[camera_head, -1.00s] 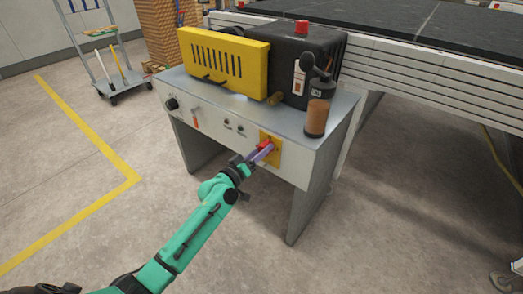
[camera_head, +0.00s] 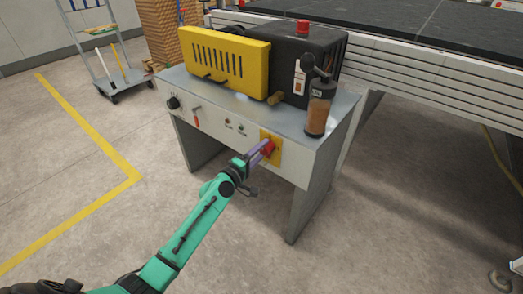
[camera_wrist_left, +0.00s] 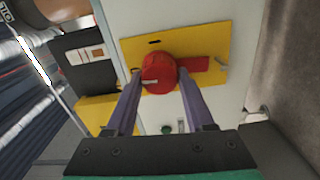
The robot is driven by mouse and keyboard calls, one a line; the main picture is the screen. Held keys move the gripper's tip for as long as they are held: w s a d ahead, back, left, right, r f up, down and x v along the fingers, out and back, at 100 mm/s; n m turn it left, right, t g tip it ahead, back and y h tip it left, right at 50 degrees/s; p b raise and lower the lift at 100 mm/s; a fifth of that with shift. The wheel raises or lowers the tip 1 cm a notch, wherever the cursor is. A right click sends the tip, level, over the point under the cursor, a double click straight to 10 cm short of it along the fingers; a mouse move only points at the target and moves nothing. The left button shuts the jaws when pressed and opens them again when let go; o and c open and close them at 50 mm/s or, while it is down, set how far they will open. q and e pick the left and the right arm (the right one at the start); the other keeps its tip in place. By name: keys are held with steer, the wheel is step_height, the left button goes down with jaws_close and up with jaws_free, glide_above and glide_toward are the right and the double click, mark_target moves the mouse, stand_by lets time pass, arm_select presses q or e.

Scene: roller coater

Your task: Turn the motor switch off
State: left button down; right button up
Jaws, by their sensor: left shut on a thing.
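The motor switch is a red rotary knob (camera_head: 268,148) on a yellow plate (camera_head: 277,152), at the right of the machine cabinet's front panel. In the left wrist view the round red knob (camera_wrist_left: 158,72) sits between the two purple fingers, with a red bar reaching right from it across the yellow plate (camera_wrist_left: 215,42). My left gripper (camera_head: 263,151) is at the switch, and its fingers (camera_wrist_left: 159,82) are shut on the knob's sides. The knob's far side is hidden. My right gripper is not in view.
The cabinet panel also has a black dial (camera_head: 173,103), an orange-red lever (camera_head: 196,120) and small buttons (camera_head: 235,126). A yellow vented cover (camera_head: 225,60) and a brown-filled jar (camera_head: 318,112) stand on top.

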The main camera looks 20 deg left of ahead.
arm_select(q)
steer(key=shift+f+n, duration=0.1)
steer(key=shift+n, duration=0.4)
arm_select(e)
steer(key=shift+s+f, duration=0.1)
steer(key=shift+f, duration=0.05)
arm_select(q)
steer(key=shift+c, duration=1.3)
jaws_free()
steer(key=shift+s, duration=0.1)
steer(key=b+v, duration=0.2)
steer(key=v, duration=1.2)
steer(key=shift+s, duration=0.2)
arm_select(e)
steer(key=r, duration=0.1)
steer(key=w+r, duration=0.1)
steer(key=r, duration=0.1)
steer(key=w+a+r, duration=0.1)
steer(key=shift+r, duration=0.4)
